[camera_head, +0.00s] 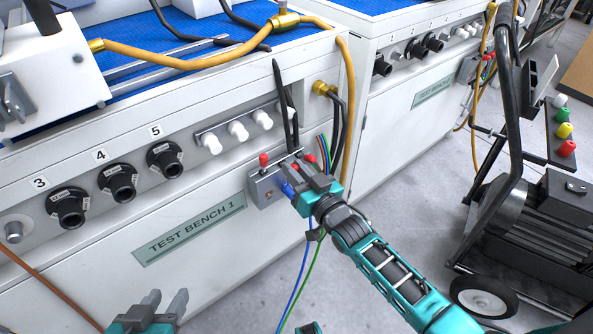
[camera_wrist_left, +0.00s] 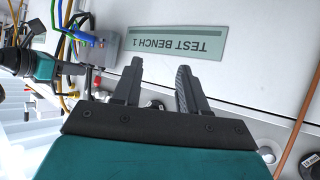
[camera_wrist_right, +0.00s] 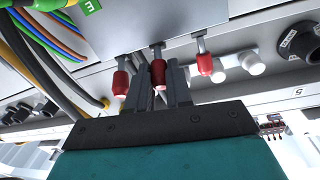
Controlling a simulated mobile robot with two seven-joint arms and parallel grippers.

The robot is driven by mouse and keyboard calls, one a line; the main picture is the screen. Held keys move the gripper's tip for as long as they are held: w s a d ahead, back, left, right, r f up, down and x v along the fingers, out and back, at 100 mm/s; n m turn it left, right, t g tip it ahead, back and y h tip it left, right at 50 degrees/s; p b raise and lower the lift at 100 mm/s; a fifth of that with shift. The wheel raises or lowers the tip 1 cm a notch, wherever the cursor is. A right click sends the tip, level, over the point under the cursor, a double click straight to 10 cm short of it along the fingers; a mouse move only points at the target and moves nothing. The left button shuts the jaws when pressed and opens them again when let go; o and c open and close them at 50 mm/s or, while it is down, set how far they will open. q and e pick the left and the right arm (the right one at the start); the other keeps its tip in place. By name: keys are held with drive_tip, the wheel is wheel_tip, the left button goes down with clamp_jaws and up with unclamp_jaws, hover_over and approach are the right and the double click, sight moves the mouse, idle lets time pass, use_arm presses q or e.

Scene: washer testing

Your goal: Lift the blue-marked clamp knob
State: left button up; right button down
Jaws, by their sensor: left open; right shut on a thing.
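A grey clamp box (camera_head: 267,190) with red knobs on short metal stems is fixed to the bench front. In the right wrist view the left knob (camera_wrist_right: 120,82), middle knob (camera_wrist_right: 157,70) and right knob (camera_wrist_right: 204,64) stand in a row. My right gripper (camera_wrist_right: 162,82) is shut on the middle knob, its fingers on either side. In the head view my right gripper (camera_head: 299,172) covers part of the box. A blue plug (camera_head: 287,188) shows at the box; I cannot tell which knob bears a blue mark. My left gripper (camera_head: 164,299) is open and empty, low before the bench.
Colored wires (camera_head: 322,150) and a thick yellow hose (camera_head: 348,120) run beside the clamp box. Black ports (camera_head: 122,182) and white knobs (camera_head: 238,129) line the bench front. A wheeled cart (camera_head: 540,225) stands at right. The floor between is clear.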

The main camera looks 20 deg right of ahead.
drive_tip(key=shift+r, duration=0.1)
